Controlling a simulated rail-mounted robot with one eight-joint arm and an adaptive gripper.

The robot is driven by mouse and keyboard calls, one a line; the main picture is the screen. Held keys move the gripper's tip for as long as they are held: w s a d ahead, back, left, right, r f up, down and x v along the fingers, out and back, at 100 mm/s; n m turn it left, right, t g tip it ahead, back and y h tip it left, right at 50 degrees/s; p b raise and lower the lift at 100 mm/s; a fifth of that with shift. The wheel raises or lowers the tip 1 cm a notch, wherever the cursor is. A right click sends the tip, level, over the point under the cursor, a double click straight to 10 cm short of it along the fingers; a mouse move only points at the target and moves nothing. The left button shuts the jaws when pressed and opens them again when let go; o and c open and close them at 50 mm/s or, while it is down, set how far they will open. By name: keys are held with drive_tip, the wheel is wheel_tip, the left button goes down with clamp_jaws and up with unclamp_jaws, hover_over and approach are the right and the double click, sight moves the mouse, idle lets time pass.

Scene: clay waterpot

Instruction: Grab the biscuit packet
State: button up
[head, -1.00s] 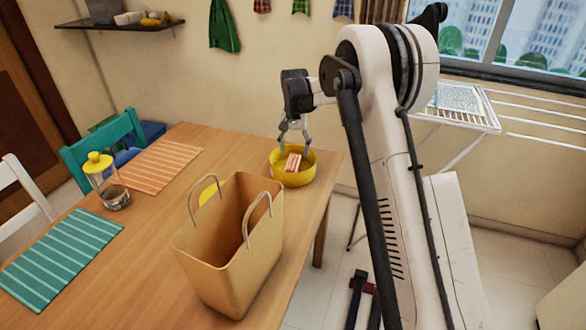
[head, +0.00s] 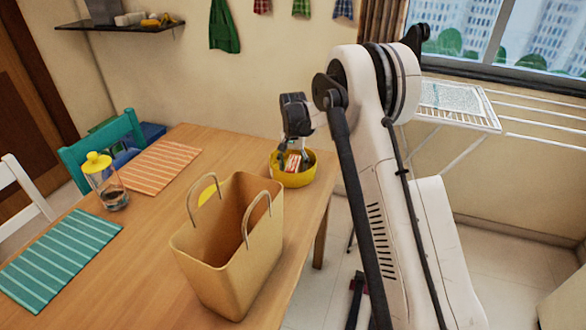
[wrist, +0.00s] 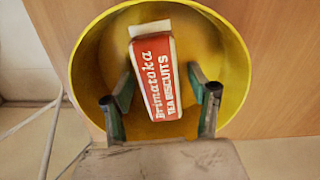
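The biscuit packet (wrist: 157,75) is red and white and reads "Brimatoka Tea Biscuits" in the wrist view. It stands tilted inside a yellow bowl (wrist: 236,60) near the table's far right corner. In the head view the packet (head: 292,163) shows just below my gripper (head: 290,158), inside the bowl (head: 293,181). My gripper (wrist: 158,98) is open in the wrist view, with one finger on each side of the packet's lower part. A gap shows between the packet and the right finger; whether the left finger touches it I cannot tell.
A tan bag (head: 235,262) with two handles stands on the wooden table (head: 150,228) in front of the bowl. A yellow-lidded jar (head: 108,185), a teal striped mat (head: 62,255) and an orange mat (head: 160,165) lie farther left. The bowl's wall surrounds the packet.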

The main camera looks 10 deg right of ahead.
drive_tip(key=c, duration=1.1)
drive_tip(key=shift+r, duration=0.1)
drive_tip(key=shift+c, duration=0.2)
